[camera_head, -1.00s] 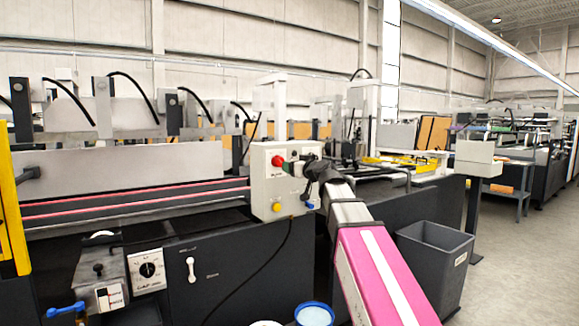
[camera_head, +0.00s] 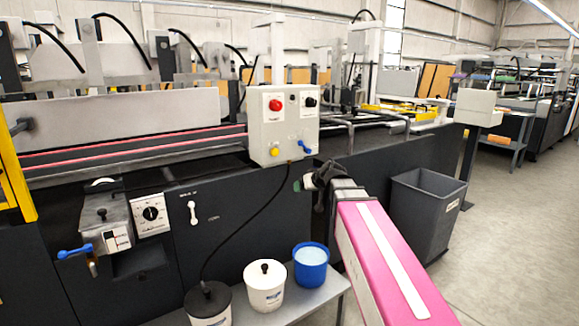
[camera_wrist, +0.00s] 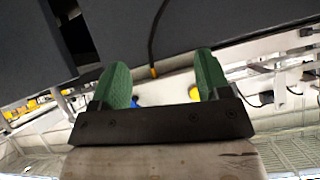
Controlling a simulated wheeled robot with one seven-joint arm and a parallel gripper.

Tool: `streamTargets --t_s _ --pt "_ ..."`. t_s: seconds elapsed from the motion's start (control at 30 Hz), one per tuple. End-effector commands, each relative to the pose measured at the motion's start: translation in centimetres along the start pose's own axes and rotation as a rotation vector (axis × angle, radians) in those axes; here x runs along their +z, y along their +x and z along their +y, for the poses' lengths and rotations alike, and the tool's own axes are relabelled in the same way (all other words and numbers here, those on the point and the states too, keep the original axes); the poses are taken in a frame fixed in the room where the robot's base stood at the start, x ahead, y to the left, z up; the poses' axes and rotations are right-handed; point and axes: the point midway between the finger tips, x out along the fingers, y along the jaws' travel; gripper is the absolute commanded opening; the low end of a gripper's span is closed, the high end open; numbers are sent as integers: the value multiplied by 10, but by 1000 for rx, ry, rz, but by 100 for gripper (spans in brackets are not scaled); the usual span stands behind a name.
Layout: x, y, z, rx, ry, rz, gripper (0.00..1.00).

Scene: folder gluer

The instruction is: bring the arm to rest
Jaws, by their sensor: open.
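My arm, with a pink-and-white link (camera_head: 385,255), reaches forward from the lower right in the head view. My gripper (camera_head: 308,182) is at its far end, small and dark with a bit of green, in front of the machine's dark side panel and just below the control box (camera_head: 265,118). In the wrist view the two green fingers of my gripper (camera_wrist: 161,82) stand wide apart with nothing between them. Beyond them, parts of the control box show, with its yellow button (camera_wrist: 193,92).
A shelf (camera_head: 300,312) below my arm holds a blue cup (camera_head: 310,268), a white pot (camera_head: 264,290) and a black-lidded pot (camera_head: 208,302). A grey bin (camera_head: 425,215) stands right of my arm. The floor (camera_head: 510,250) at the right is clear.

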Motion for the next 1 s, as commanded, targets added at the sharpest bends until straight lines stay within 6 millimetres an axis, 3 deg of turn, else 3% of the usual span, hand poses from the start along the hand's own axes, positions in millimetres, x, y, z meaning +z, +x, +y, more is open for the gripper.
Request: streamTargets --t_s 0.03,0.3,0.6,0.8,1.0 --pt "29 4 5 12 24 -58 70" --pt "165 13 30 103 157 -368 70" --pt "304 -8 49 256 300 -693 70" --pt "361 -26 54 345 360 -833 70" --pt "377 -33 56 377 379 -875 70"
